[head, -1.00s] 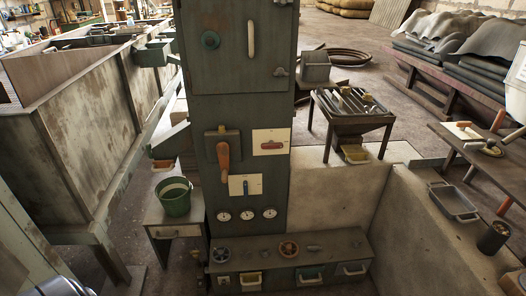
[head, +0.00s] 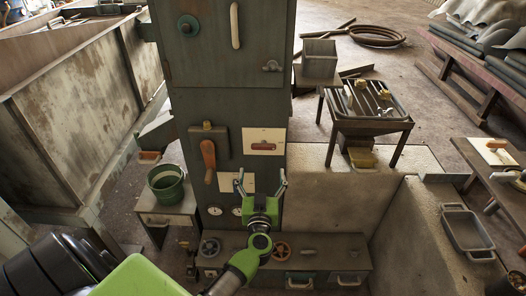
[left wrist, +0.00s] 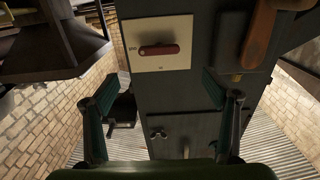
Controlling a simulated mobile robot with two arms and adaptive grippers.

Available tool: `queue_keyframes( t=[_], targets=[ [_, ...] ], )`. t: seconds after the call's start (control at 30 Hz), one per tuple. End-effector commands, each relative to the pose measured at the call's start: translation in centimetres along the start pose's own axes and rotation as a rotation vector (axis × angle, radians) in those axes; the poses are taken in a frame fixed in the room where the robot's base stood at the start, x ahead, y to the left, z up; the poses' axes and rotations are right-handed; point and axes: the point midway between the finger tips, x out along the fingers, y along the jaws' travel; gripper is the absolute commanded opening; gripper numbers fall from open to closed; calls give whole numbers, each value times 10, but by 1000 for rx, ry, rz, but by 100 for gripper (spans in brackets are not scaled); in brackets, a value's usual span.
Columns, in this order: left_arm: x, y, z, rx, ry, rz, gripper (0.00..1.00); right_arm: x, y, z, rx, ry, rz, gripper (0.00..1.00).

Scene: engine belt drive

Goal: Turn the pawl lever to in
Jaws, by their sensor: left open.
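A short red lever (head: 264,147) lies level on a white plate (head: 264,135) on the dark green cabinet front. In the left wrist view the red lever (left wrist: 159,50) also lies across its plate, with small dark lettering too small to read surely. A lower white plate (head: 228,186) is partly hidden behind my left gripper. No legible label shows which is the pawl lever. My left gripper (head: 261,182) is open and empty, in front of the cabinet and below the red lever. Its spread fingers show in the left wrist view (left wrist: 158,92), apart from the lever. My right gripper is not seen.
A long orange handle (head: 209,160) hangs left of the red lever. A green bucket (head: 166,183) stands left, and a slatted table (head: 372,105) right. Space before the red lever is clear.

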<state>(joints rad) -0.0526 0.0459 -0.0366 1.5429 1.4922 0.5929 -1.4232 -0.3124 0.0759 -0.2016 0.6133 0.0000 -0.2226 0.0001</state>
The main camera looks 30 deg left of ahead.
Motion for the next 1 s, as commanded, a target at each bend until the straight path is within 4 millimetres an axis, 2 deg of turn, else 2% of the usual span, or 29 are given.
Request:
queue_keyframes(
  t=[0.3,0.5,0.7,0.97,1.0],
  targets=[
    [70,0,0,2,3,1,79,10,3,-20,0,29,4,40],
    [101,1,1,1,2,3,79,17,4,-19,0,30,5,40],
    [115,1,1,1,0,2,79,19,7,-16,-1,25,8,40],
    [116,1,0,0,0,2,79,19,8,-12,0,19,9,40],
    [116,1,0,0,0,2,77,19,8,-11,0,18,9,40]
  ],
)
